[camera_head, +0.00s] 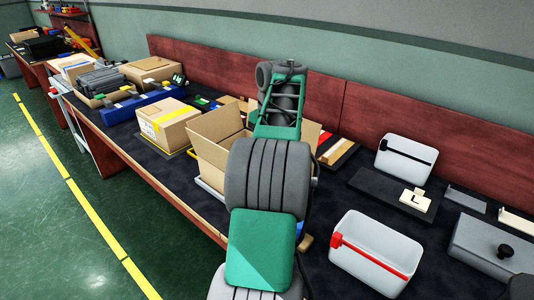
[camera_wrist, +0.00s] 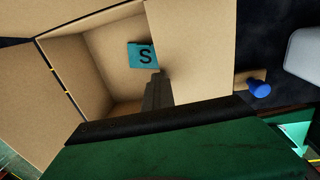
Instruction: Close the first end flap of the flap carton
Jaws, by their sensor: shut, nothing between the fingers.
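The flap carton (camera_head: 209,150) is an open brown cardboard box on the dark bench, partly hidden behind my arm in the head view. The wrist view looks down into the open carton (camera_wrist: 105,55). A teal piece marked S (camera_wrist: 142,55) shows inside it. One wide flap (camera_wrist: 195,50) stands out on the right, another flap (camera_wrist: 30,100) on the left, and a strip of flap (camera_wrist: 85,18) at the top. My gripper (camera_wrist: 155,78) is shut and empty, its fingertips over the opening close to the right flap; I cannot tell whether they touch. My gripper hides the carton's near side.
A closed carton (camera_head: 169,124) stands left of the flap carton. White bins (camera_head: 372,255) and (camera_head: 404,160) stand to the right. In the wrist view, a blue knob (camera_wrist: 260,88) sits right of the carton. A red board (camera_head: 390,95) backs the bench.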

